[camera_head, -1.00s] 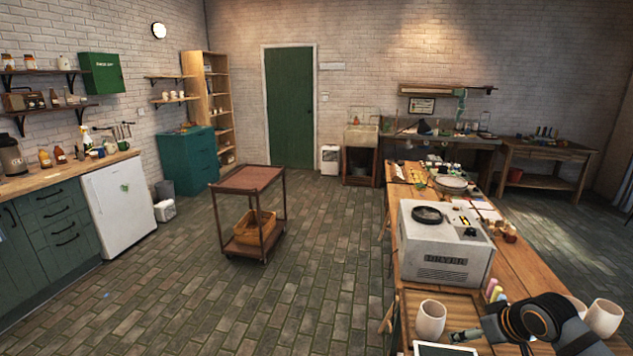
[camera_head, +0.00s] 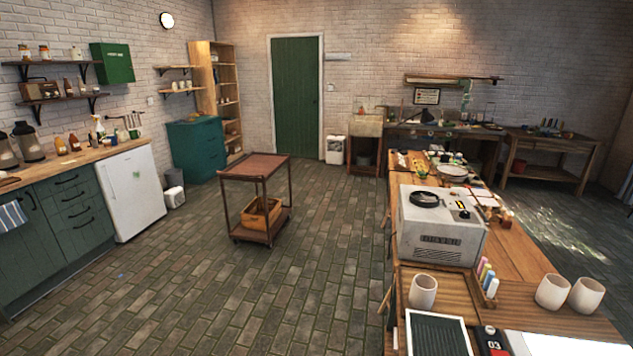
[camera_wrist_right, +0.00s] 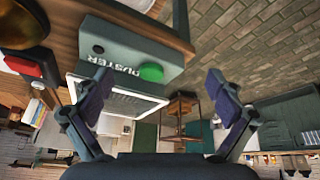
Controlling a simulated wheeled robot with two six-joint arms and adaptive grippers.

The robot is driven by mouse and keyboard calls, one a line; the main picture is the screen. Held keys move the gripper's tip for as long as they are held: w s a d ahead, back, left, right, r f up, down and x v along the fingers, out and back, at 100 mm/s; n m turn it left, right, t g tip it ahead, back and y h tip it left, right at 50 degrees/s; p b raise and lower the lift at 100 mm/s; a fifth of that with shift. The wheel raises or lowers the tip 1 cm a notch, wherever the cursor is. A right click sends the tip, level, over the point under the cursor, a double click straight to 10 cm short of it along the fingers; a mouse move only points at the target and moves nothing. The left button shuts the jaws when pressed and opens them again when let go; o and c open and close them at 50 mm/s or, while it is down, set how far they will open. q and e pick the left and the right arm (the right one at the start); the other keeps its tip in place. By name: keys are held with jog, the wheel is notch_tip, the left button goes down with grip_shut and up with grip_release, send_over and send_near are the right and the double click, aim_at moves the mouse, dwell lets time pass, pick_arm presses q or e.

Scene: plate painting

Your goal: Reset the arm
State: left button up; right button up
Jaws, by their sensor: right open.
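My right gripper (camera_wrist_right: 158,82) shows in the right wrist view with its two dark fingers spread wide apart. Nothing is held between them. Beyond the left finger is a grey box (camera_wrist_right: 120,45) with a green button (camera_wrist_right: 151,73) and lettering that seems to read "DUSTER". Neither gripper and no arm shows in the head view. My left gripper is in no view.
The wooden workbench (camera_head: 536,262) at right holds a grey-white machine (camera_head: 438,235), a white cup (camera_head: 422,292), two more cups (camera_head: 553,291) and a dark framed panel (camera_head: 438,335). A wheeled cart (camera_head: 255,166) stands on open brick floor (camera_head: 215,290).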

jog(key=s+a+m+g+h, duration=0.1)
jog(key=s+a+m+h, duration=0.15)
jog(key=s, duration=0.95)
notch_tip(320, 180, down, 27)
jog(key=s+d+g, duration=0.2)
jog(key=s+d+f+y, duration=0.1)
jog(key=s+f, duration=1.5)
jog(key=s, duration=0.2)
jog(key=shift+f+g, duration=0.3)
jog(key=shift+g, duration=0.1)
